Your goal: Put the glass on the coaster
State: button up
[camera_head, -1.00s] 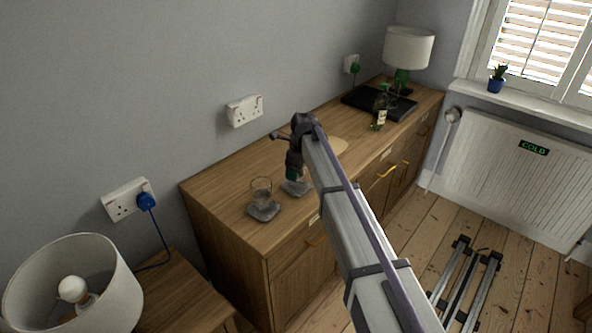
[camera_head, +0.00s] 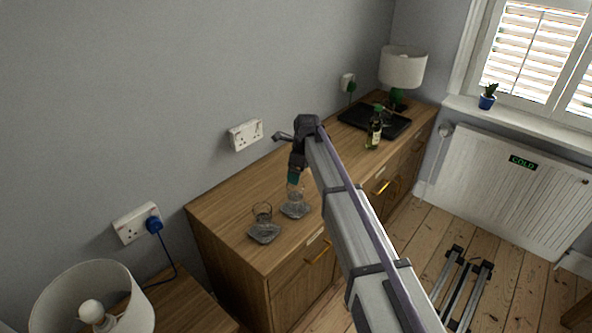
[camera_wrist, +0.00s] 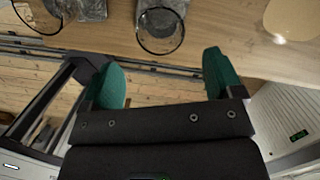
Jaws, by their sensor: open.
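In the head view a clear glass (camera_head: 296,194) stands on the right grey coaster (camera_head: 304,212), just below my gripper (camera_head: 294,180). A second clear glass (camera_head: 262,212) stands on the left grey coaster (camera_head: 264,235). In the wrist view my gripper (camera_wrist: 165,80) has its two green fingers wide apart with nothing between them. The rim of the right glass (camera_wrist: 160,45) lies ahead of the fingers, apart from them, with part of its coaster showing behind. The other glass (camera_wrist: 38,28) is cut off at the upper left.
Both coasters lie near the front edge of a wooden sideboard (camera_head: 232,202). Farther along it stand a bottle (camera_head: 375,132), a dark flat case (camera_head: 352,118) and a lamp (camera_head: 402,68). A wall socket (camera_head: 246,134) is behind. A lampshade (camera_head: 90,295) stands at lower left.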

jog(key=s+d+n, duration=0.7)
jog(key=s, duration=0.4)
jog(key=s+d+r+n+h, duration=0.1)
jog(key=s+d+n, duration=0.6)
jog(key=s, duration=0.4)
jog(key=s+d+n, duration=0.7)
jog(key=s, duration=0.4)
jog(key=shift+s+d+r+n+g+h, duration=0.2)
jog(key=shift+d+n+g+h, duration=0.1)
jog(key=shift+d+h, duration=0.1)
